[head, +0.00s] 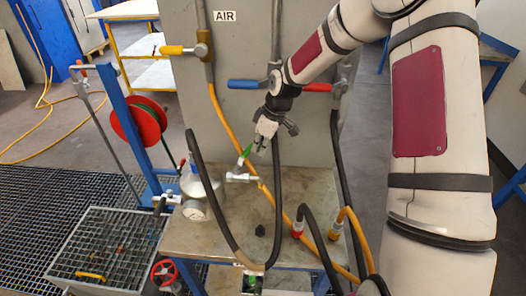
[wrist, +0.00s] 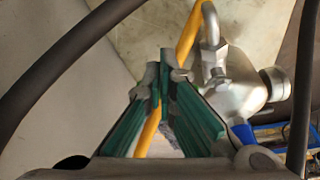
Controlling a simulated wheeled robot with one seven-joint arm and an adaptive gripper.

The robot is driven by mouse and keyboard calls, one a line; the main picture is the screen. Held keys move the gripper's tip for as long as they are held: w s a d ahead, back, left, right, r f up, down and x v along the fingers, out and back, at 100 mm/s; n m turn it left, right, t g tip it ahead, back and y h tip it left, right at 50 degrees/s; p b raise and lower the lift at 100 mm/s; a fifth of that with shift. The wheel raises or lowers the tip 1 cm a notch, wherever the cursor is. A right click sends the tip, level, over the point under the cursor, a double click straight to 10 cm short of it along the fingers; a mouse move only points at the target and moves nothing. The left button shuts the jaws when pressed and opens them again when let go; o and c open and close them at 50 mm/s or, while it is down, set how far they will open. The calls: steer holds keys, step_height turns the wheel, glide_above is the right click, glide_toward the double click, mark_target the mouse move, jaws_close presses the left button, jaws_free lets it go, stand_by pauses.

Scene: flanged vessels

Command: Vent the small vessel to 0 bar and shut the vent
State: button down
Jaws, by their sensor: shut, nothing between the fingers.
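The small vessel (head: 194,186) is a pale metal body at the left of the steel table, with a round gauge (head: 194,210) low on its front; the gauge is too small to read. A pale fitting (head: 241,177) lies to its right. My gripper (head: 262,144) hangs above and right of this fitting, shut and empty. In the wrist view, my green-padded fingers (wrist: 163,75) are closed, left of a metal body with fittings (wrist: 240,90) and a blue lever (wrist: 243,132).
A yellow hose (head: 222,115) and dark hoses (head: 277,190) run down past my gripper. Yellow (head: 176,50), blue (head: 246,84) and red (head: 317,87) handles are on the panel behind. The table (head: 180,243) has bare room at its front left. A red handwheel (head: 165,271) sits below.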

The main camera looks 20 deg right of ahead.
steer(key=shift+w+a+n+g+b, duration=0.15)
steer(key=shift+w+a+n+b, duration=0.2)
steer(key=shift+w+n, duration=0.25)
steer(key=shift+w+a+n+g+b, duration=0.2)
steer(key=shift+w+a+n, duration=0.2)
steer(key=shift+w+n, duration=0.15)
steer(key=shift+w, duration=0.1)
